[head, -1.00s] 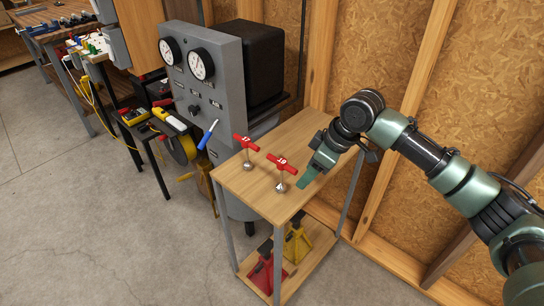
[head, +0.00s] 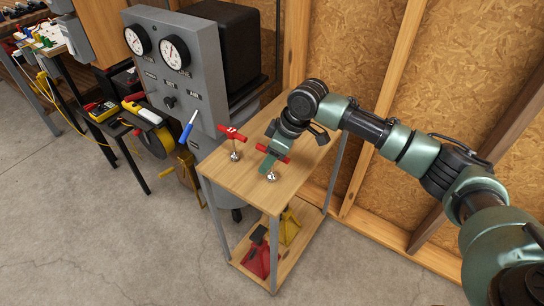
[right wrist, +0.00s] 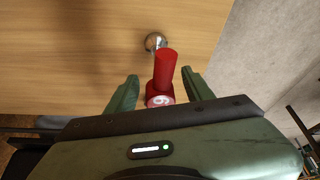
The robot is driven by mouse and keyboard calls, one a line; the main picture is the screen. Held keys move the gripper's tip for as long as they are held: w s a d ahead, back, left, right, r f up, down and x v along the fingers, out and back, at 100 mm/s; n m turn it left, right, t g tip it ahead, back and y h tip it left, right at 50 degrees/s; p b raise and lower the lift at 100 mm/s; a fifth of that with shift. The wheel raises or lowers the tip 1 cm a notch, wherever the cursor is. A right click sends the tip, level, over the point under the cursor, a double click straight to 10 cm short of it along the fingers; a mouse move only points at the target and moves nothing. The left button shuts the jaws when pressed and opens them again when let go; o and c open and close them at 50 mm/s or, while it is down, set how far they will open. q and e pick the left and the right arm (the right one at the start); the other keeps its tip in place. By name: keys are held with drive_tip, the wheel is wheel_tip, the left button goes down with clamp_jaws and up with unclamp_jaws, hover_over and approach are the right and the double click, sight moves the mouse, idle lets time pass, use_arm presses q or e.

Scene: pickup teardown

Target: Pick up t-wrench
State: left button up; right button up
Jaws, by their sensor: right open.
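Two T-wrenches with red handles and metal ends stand upright on the small wooden-topped table. The left one (head: 232,133) is clear of my arm. The right one (head: 283,157) is partly hidden by my right gripper (head: 268,165). In the right wrist view, a red handle (right wrist: 165,70) extends between the open fingers of my right gripper (right wrist: 160,90), with a gap on each side. Its round metal end (right wrist: 155,41) is beyond the fingers, near the wooden top. My left gripper is not in view.
The wooden table (head: 220,178) has a lower shelf with red (head: 258,254) and yellow (head: 289,227) jack stands. A grey gauge panel (head: 180,75) with a blue-handled lever (head: 188,127) stands left of it. A wood-panelled wall rises behind.

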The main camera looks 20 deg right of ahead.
drive_tip(key=shift+a+f, duration=0.1)
drive_tip(key=shift+f, duration=0.25)
clamp_jaws()
drive_tip(key=shift+w+r, duration=0.1)
wheel_tip(320, 180, up, 20)
idle(0.5)
drive_tip(key=c, duration=0.9)
unclamp_jaws()
clamp_jaws()
